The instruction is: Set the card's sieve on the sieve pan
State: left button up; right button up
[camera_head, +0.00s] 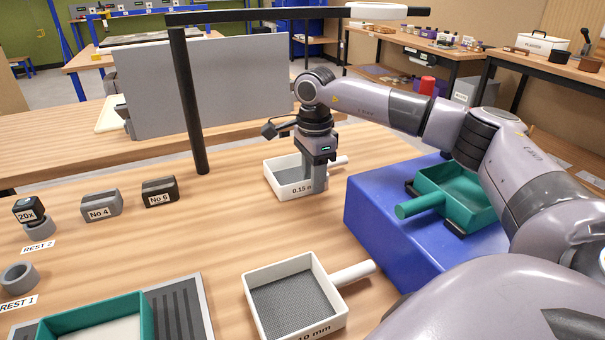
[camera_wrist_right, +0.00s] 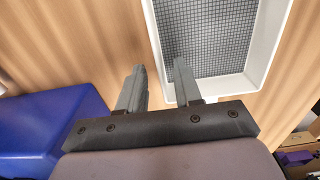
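A small white sieve (camera_head: 285,180) marked "0.15 m…" stands on the table, its handle pointing right. My right gripper (camera_head: 318,186) points down at its right side. In the right wrist view my right gripper (camera_wrist_right: 158,85) is open, with a white sieve wall (camera_wrist_right: 155,50) between its fingers. A larger white sieve (camera_head: 291,299), its label ending "10 mm", lies nearer me. A teal square vessel with a handle (camera_head: 420,204) sits on a blue block. A teal-walled tray (camera_head: 147,318) is cut off at bottom left. I cannot tell which teal one is the sieve pan. No card is readable.
The blue block (camera_head: 375,232) stands right of the sieves. A black post (camera_head: 190,105) with an overhead bar rises behind. Blocks "No 4" (camera_head: 100,206) and "No 6" (camera_head: 160,191) and a "20x" piece (camera_head: 29,210) stand left. The middle table is clear.

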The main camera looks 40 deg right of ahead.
jog(key=shift+f, duration=0.65)
grip_shut()
jog(key=shift+r, duration=0.1)
notch_tip(320, 180, up, 10)
jog(key=shift+f, duration=0.1)
dwell(1.8)
